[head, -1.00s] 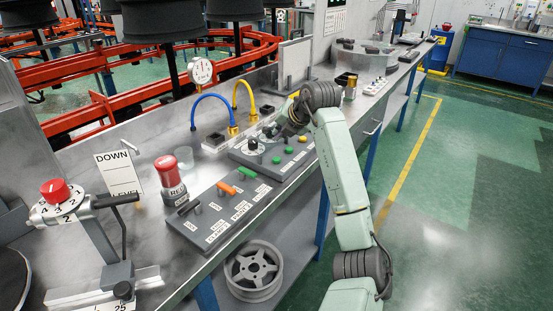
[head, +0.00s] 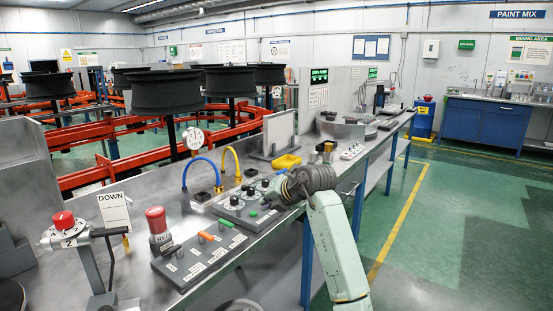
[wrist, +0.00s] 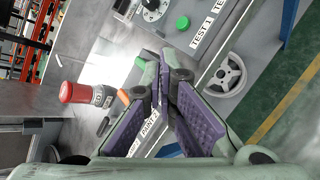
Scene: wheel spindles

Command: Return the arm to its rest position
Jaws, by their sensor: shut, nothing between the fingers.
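My arm (head: 335,245) reaches up from the lower right in the head view, bent at the dark wrist joint (head: 312,179) above the bench's front edge. My gripper (head: 277,188) points left over the control panel, partly hidden by the wrist. In the wrist view my gripper (wrist: 166,68) has its purple-padded fingers drawn together at the tips, with nothing between them. Behind the fingers are the panel's levers, labels and a green button (wrist: 183,23). I cannot tell whether the fingertips touch the panel.
A wheel (wrist: 225,76) lies on the lower shelf. Green floor (head: 450,220) at right is open.

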